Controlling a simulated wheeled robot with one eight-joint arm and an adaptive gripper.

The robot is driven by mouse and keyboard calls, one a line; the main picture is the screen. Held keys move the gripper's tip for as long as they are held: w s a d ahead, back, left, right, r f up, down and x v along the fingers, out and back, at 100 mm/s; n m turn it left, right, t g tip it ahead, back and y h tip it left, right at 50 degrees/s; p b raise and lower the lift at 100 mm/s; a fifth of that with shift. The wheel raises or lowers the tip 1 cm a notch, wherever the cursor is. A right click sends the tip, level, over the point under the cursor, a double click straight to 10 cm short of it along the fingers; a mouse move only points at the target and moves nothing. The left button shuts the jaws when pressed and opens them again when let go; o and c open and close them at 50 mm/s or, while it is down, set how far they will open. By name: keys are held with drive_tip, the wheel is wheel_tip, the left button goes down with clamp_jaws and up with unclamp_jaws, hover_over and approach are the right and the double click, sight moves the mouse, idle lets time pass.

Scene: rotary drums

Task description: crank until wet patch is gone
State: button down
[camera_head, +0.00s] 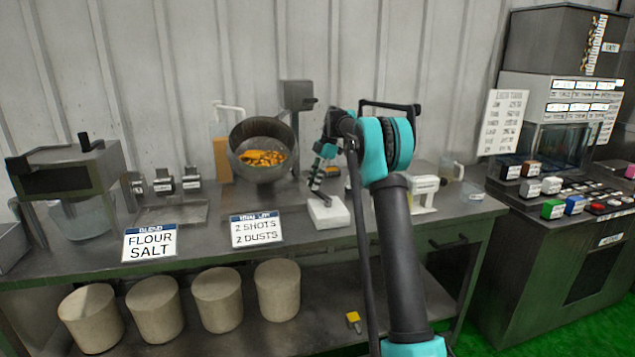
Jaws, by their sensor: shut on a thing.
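A dark round drum (252,138) with its open mouth facing me is mounted on the bench. Orange-yellow pieces (263,158) lie inside it. I cannot make out a wet patch on them. My gripper (315,184) is just right of the drum, pointing down above a white block (328,217). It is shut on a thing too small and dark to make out. No crank handle can be clearly told apart around my gripper and arm. A dark grey box (297,94) with a short knob stands above the drum's right side.
The metal bench (300,239) carries a FLOUR SALT sign (150,243) and a 2 SHOTS 2 DUSTS sign (257,230). A dark machine (70,173) stands at left. Several beige cylinders (217,300) sit below. A control console (575,195) is at right.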

drive_tip(key=shift+s+a, duration=0.1)
drive_tip(key=shift+a, duration=0.05)
idle(0.4)
drive_tip(key=c, duration=1.3)
unclamp_jaws()
drive_tip(key=v, duration=1.2)
drive_tip(key=shift+a, duration=0.1)
